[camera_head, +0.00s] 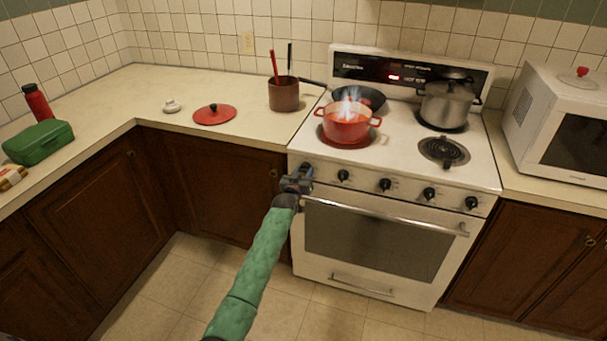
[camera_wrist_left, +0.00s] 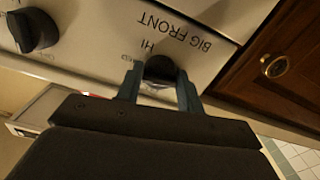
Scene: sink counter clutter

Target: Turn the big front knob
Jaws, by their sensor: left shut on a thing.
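The big front knob (camera_wrist_left: 160,68) is a dark round knob at the left end of the stove's front panel, under the upside-down label "BIG FRONT" in the left wrist view. My left gripper (camera_wrist_left: 160,85) has one finger on each side of this knob and is shut on it. In the head view my left gripper (camera_head: 298,180) is at the stove's front left corner and hides most of the knob. The red pot (camera_head: 346,132) sits steaming on the glowing front left burner. My right gripper is not in view.
More black knobs, such as the neighbouring one (camera_head: 343,175), run along the panel. The oven handle (camera_head: 385,215) lies just below. A dark pan (camera_head: 358,97) and a steel pot (camera_head: 447,104) stand on the back burners. Wooden cabinets (camera_head: 215,175) flank the stove.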

